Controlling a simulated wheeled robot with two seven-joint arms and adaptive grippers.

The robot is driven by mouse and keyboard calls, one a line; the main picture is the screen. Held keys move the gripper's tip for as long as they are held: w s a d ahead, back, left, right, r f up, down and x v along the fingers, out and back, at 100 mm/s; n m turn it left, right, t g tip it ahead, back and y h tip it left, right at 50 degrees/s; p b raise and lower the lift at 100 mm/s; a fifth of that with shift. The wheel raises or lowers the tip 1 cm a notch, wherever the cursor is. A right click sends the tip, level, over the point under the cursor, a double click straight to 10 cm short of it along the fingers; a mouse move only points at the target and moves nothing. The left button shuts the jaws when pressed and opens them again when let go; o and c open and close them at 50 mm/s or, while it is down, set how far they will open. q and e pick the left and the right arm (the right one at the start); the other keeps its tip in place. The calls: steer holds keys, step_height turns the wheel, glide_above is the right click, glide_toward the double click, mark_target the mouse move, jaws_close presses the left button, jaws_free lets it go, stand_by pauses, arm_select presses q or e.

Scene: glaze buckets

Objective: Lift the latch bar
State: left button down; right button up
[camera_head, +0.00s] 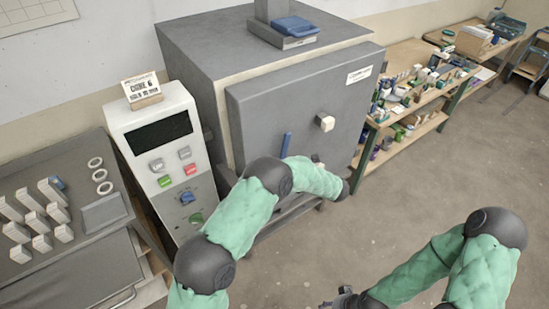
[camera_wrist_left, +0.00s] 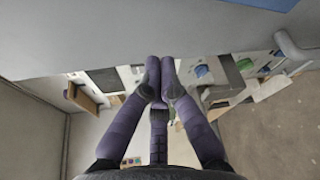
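The kiln door (camera_head: 300,95) is a grey panel and looks closed. A blue upright bar (camera_head: 286,145), probably the latch bar's handle, stands at its lower middle, just above my left arm. Its lower end and any latch parts below are hidden by that arm. My left gripper (camera_wrist_left: 160,68) shows in the left wrist view with its purple fingers drawn together and nothing visible between them. A blue edge (camera_wrist_left: 247,3) at the top of that view may be the handle. My right gripper (camera_head: 345,298) is low in the head view, small and dark, away from the kiln.
A white control panel (camera_head: 150,150) with buttons stands left of the kiln. A pale knob (camera_head: 325,122) sticks out of the door. A grey table (camera_head: 95,270) is at the left, and a cluttered workbench (camera_head: 410,120) is at the right. The floor at right is clear.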

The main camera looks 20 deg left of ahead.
arm_select(q)
steer(key=w+f+v, duration=0.1)
steer(key=v, duration=0.7)
steer(key=shift+d+f+b, duration=0.3)
steer(key=shift+d+f, duration=0.15)
steer(key=shift+f, duration=0.1)
arm_select(e)
steer(key=shift+w+d+f, duration=0.2)
steer(key=shift+d+f, duration=0.2)
steer(key=shift+f, duration=0.15)
arm_select(q)
steer(key=shift+s, duration=0.15)
